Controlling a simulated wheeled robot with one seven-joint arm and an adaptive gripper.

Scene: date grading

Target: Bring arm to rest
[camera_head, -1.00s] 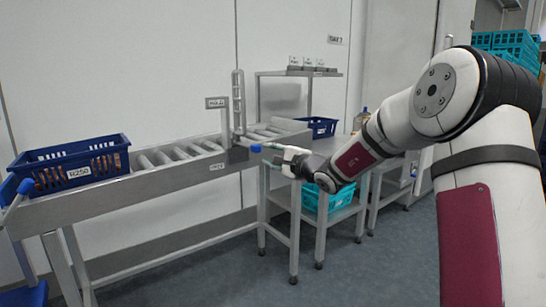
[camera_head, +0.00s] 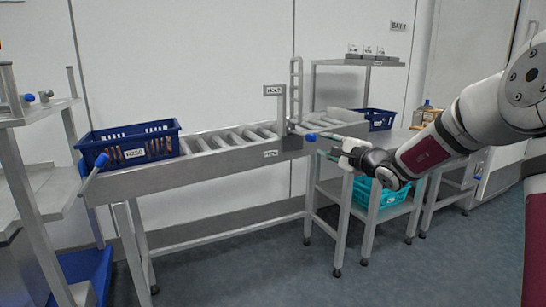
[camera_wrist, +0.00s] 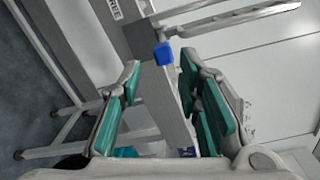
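My arm reaches in from the right in the head view, with my gripper (camera_head: 338,147) held out level in front of the roller conveyor's right part and the side table. In the wrist view my gripper (camera_wrist: 158,85) shows two green-padded fingers spread wide apart with nothing between them. Beyond the fingers is a blue knob (camera_wrist: 164,54) on the end of a rail; the blue knob (camera_head: 311,137) also shows in the head view near the fingertips. I cannot tell the exact gap between knob and fingers.
A roller conveyor (camera_head: 225,168) carries a blue crate (camera_head: 100,153) at its left end. Another blue crate (camera_head: 378,118) stands behind my gripper. A teal crate (camera_head: 384,196) sits on the side table's lower shelf. A grey rack (camera_head: 40,180) stands at the left. Open floor lies in front.

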